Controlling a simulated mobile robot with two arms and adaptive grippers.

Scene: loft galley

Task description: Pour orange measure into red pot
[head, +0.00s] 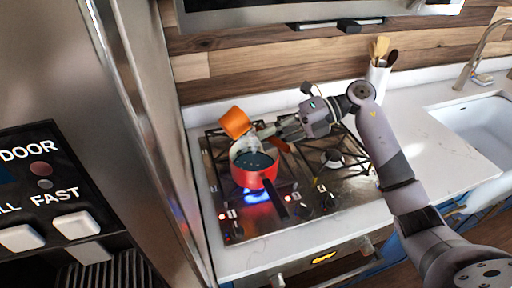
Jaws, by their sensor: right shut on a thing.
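The red pot (243,179) stands on the front left burner of the stove, its dark handle pointing to the front right. A blue flame burns under it. The pot's inside looks dark, with a pale rim. The orange measure (235,122) is above the back left of the pot, strongly tilted. My right gripper (262,131) comes in from the right and is shut on the measure. Whether anything flows from the measure is too small to tell. My left gripper is not in view.
The stove (322,186) has bare grates to the right and knobs along the front. A white utensil holder (377,75) stands behind my right arm. A sink (470,130) is at the right. A tall steel appliance side (150,120) bounds the left.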

